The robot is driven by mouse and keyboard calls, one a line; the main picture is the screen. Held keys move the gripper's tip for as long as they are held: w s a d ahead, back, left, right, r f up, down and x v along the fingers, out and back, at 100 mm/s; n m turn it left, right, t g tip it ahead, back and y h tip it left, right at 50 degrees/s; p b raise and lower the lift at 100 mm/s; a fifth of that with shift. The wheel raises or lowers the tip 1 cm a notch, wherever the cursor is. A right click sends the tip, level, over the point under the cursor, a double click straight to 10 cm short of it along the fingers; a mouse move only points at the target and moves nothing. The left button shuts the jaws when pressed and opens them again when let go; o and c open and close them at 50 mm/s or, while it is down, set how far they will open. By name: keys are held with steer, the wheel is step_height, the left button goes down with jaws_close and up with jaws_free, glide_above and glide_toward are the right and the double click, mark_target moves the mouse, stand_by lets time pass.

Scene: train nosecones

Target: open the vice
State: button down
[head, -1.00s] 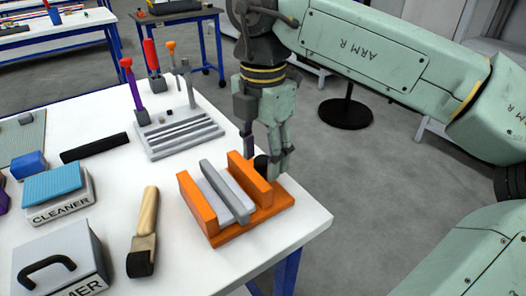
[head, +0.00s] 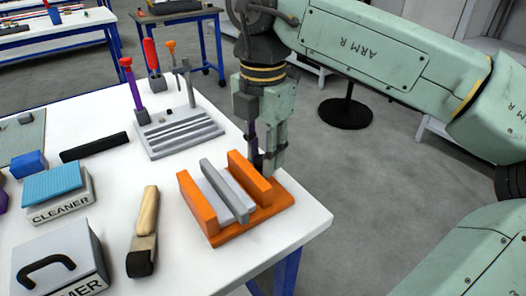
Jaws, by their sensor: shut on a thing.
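The orange vice (head: 198,207) stands near the right corner of the white table, with a grey movable jaw (head: 224,190) between its two upright orange walls. The grey jaw stands apart from both walls. My gripper (head: 263,163) points down at the back right side of the vice, behind the right orange wall. Its fingers are shut on the vice's dark knob (head: 258,161), which is mostly hidden by the fingers and the wall.
A grey rack (head: 178,133) with upright tools stands behind the vice. A wooden-handled tool (head: 144,235) lies to its left, with a cleaner box (head: 60,205) farther left. The table edge is close on the right.

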steer(key=shift+n, duration=0.8)
steer(key=c, duration=1.2)
jaws_free()
steer(key=shift+c, duration=0.2)
steer(key=shift+r, duration=0.1)
steer(key=shift+r, duration=3.9)
